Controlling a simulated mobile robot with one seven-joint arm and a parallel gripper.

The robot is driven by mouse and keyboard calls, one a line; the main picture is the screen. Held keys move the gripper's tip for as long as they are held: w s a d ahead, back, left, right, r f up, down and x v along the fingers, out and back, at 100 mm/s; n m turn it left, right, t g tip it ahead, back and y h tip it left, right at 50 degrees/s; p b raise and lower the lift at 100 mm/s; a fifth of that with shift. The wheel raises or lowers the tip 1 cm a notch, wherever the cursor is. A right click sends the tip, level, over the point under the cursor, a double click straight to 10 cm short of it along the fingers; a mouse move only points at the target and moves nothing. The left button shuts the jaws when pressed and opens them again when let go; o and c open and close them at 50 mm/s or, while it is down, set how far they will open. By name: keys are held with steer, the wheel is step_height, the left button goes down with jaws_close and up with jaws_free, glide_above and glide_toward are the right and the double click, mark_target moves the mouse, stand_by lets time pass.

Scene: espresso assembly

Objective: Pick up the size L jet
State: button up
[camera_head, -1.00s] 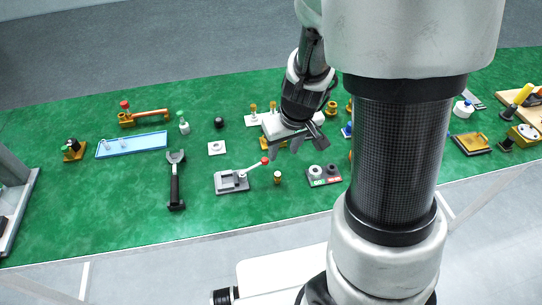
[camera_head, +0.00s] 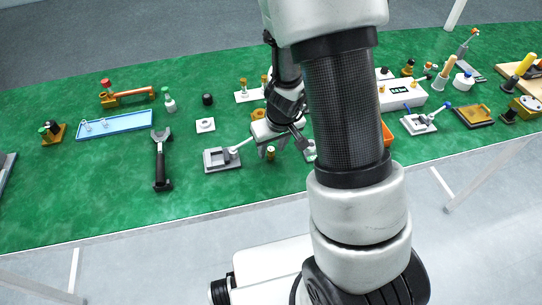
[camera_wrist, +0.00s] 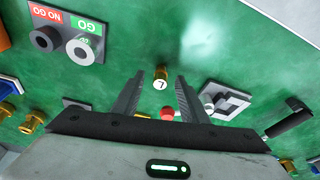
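The jet (camera_wrist: 160,84) is a small brass piece with a white top that bears a letter, seemingly an L. It stands upright on the green table, and it also shows in the head view (camera_head: 271,154). My gripper (camera_wrist: 158,77) is open and empty, pointing down. In the wrist view the jet appears in the gap between the two fingertips, apart from both. In the head view my gripper (camera_head: 287,150) is low over the table, close to the jet. I cannot tell the exact height left between them.
A GO/NO GO gauge block (camera_wrist: 66,40) lies on the other side, mostly hidden by my arm in the head view. Green table around the jet is bare.

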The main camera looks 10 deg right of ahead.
steer(key=shift+x, duration=0.9)
steer(key=shift+c, duration=0.5)
